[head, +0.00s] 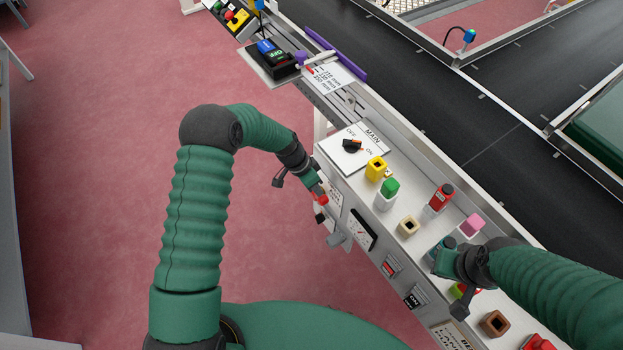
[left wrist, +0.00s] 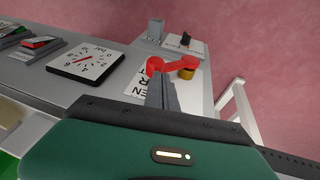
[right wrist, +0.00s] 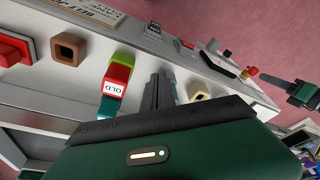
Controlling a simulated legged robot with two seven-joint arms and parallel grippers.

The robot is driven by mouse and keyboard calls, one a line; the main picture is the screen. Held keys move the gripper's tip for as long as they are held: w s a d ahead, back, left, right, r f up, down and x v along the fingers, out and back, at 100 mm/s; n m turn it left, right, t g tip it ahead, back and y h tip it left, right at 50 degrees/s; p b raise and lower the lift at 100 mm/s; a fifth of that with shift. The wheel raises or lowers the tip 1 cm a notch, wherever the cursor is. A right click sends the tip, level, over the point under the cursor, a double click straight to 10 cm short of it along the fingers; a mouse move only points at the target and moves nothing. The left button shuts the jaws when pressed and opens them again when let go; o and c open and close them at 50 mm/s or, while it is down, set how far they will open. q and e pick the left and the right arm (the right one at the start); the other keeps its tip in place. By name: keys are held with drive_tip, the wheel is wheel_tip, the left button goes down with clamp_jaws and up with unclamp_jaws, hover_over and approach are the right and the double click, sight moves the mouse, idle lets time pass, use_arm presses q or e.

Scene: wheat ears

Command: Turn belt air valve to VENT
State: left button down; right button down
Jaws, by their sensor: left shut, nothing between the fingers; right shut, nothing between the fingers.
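The belt air valve has a red handle (head: 321,199) on the front face of the console. In the left wrist view the red handle (left wrist: 172,66) sits beside a brass-coloured body (left wrist: 188,72). A white label (left wrist: 134,86) beside it is partly hidden by my fingers, so I cannot read it fully. My left gripper (head: 317,189) is shut and empty, its tips right at the handle; I cannot tell whether they touch. My right gripper (right wrist: 160,92) is shut and empty above the console top, between a red-and-green block marked OLD (right wrist: 115,85) and a beige hollow block (right wrist: 198,91).
A pressure gauge (head: 362,230) is on the front face near the valve. The MAIN switch (head: 352,146) is on the top. Coloured blocks, including a yellow one (head: 376,168) and a pink one (head: 470,225), stand along the console. A black conveyor (head: 450,110) lies behind; the floor at left is clear.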

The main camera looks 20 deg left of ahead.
use_arm(q)
drive_tip(key=shift+s+d+f, duration=0.15)
drive_tip(key=shift+f, duration=0.15)
drive_tip(key=shift+d, duration=0.1)
